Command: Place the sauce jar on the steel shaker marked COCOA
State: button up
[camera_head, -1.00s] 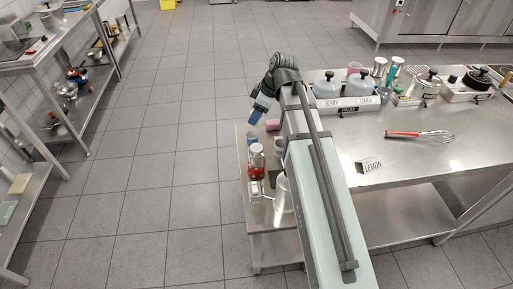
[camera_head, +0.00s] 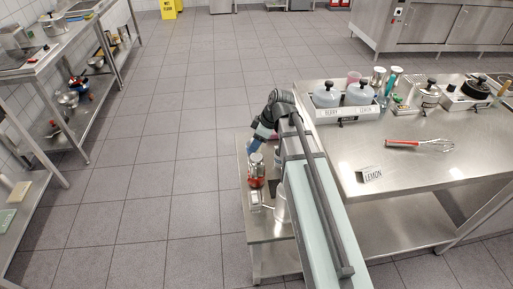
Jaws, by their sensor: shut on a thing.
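A jar with red contents and a pale lid (camera_head: 256,171), which looks like the sauce jar, stands upright on the low steel side table (camera_head: 262,258). My gripper (camera_head: 254,147) points down right at the jar's lid and is shut on it, though the fingertips are small in this view. A small white object with a dark label (camera_head: 255,199) stands just in front of the jar, its lettering too small to read. I cannot make out a shaker marked COCOA; my arm hides part of the side table.
A pale, partly hidden vessel (camera_head: 281,207) is beside my arm. The tiled floor at left is clear.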

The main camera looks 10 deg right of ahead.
jog(key=shift+f, duration=1.65)
jog(key=shift+f, duration=0.1)
jog(key=o, duration=1.1)
jog(key=v, duration=1.2)
